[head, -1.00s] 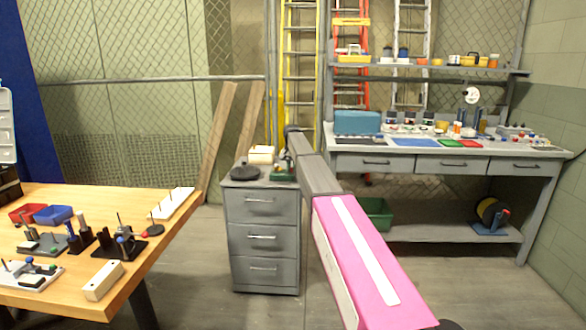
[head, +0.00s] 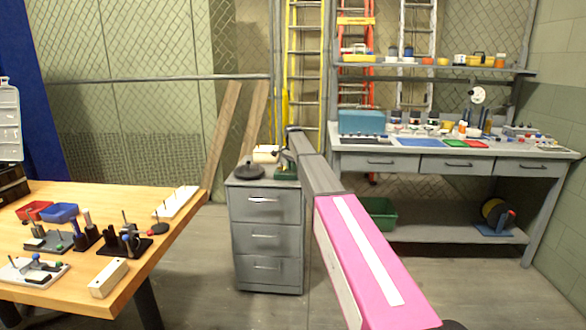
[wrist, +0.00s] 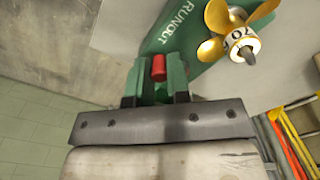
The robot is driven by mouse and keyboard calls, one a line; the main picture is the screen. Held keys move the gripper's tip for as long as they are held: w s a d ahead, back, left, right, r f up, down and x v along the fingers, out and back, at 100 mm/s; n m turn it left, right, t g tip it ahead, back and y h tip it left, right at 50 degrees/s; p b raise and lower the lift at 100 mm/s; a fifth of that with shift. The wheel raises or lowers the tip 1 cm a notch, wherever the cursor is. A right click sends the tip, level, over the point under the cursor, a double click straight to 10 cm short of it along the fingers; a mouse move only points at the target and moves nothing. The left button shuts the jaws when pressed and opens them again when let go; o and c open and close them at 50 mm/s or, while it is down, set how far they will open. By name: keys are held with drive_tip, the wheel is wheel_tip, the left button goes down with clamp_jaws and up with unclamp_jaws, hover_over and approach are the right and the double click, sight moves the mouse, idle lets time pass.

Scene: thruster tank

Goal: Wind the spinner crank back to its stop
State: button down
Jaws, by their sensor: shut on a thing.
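In the wrist view my gripper (wrist: 158,78) is shut on a red knob (wrist: 158,67), which looks like the crank's handle. How the knob joins the crank is hidden behind the fingers. The green base (wrist: 182,32), lettered RUNOUT, lies just beyond the fingertips. The yellow-bladed spinner (wrist: 219,48), with a white hub marked with digits and a dark pointed tip, stands to the right of the knob, apart from the fingers. In the head view the green base (head: 285,174) shows small on top of the grey drawer cabinet, and my arm hides most of it.
The grey drawer cabinet (head: 266,207) also carries a dark round disc (head: 249,172) and a cream block (head: 266,154). A wooden table (head: 165,240) with several small fixtures stands at left. A grey workbench (head: 470,152) stands at right. Open floor lies between table and cabinet.

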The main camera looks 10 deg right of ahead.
idle(0.4)
drive_tip(key=c, duration=1.1)
unclamp_jaws()
drive_tip(key=shift+r, duration=0.1)
wheel_tip(320, 180, up, 11)
drive_tip(key=shift+f, duration=0.2)
drive_tip(key=s+d+f+n, duration=0.3)
drive_tip(key=s+f+n, duration=0.2)
drive_tip(key=s+f, duration=1.85)
drive_tip(key=s+f+n, duration=0.2)
drive_tip(key=s+f, duration=0.1)
drive_tip(key=s, duration=0.6)
drive_tip(key=s+d+f+n, duration=0.1)
drive_tip(key=s+f, duration=0.3)
drive_tip(key=s, duration=0.5)
drive_tip(key=s+d+f+n, duration=0.1)
drive_tip(key=s+f+n, duration=0.2)
drive_tip(key=s, duration=0.6)
drive_tip(key=shift+s+f, duration=0.25)
drive_tip(key=shift+f, duration=0.35)
